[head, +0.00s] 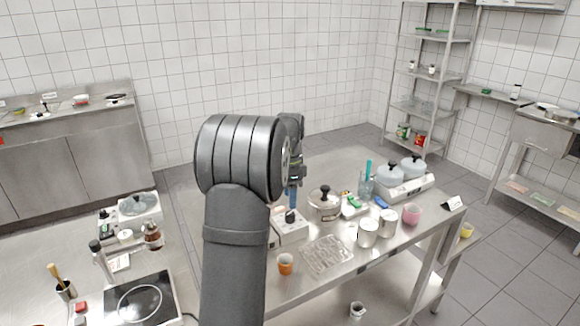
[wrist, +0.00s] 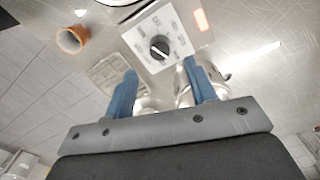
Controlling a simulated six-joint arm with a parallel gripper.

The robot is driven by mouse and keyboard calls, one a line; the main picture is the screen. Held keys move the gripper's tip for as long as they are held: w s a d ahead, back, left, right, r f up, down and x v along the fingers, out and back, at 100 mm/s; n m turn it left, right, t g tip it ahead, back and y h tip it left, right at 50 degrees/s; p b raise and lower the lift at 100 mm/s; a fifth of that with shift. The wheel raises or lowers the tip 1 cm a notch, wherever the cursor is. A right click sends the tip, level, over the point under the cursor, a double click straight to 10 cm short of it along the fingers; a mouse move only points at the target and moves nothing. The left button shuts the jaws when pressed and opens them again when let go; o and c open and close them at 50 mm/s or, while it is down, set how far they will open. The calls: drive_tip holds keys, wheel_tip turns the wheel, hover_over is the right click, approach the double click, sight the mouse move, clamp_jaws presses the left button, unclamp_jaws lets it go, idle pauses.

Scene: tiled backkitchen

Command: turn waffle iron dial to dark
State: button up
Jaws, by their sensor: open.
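The waffle iron (head: 289,231) is a pale box on the steel table, partly hidden behind my arm in the head view. Its dial (wrist: 159,48) is a black round knob on a white panel with small marks around it, clear in the wrist view. The marks are too small to read, and I cannot tell surely which one the knob points to. My gripper (wrist: 160,70) is open, with its two blue fingers apart and nothing between them. The dial shows beyond the fingertips, between their lines. In the head view the blue fingers (head: 293,196) hang just above the waffle iron.
An orange cup (head: 285,264) and a wire rack (head: 326,256) are in front of the waffle iron.

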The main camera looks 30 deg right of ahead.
wheel_tip(320, 180, up, 11)
idle(0.5)
drive_tip(key=n, duration=1.7)
approach(290, 213)
wheel_tip(290, 213, down, 9)
drive_tip(key=shift+f, duration=0.1)
drive_tip(key=c, duration=0.9)
drive_tip(key=shift+c, duration=0.3)
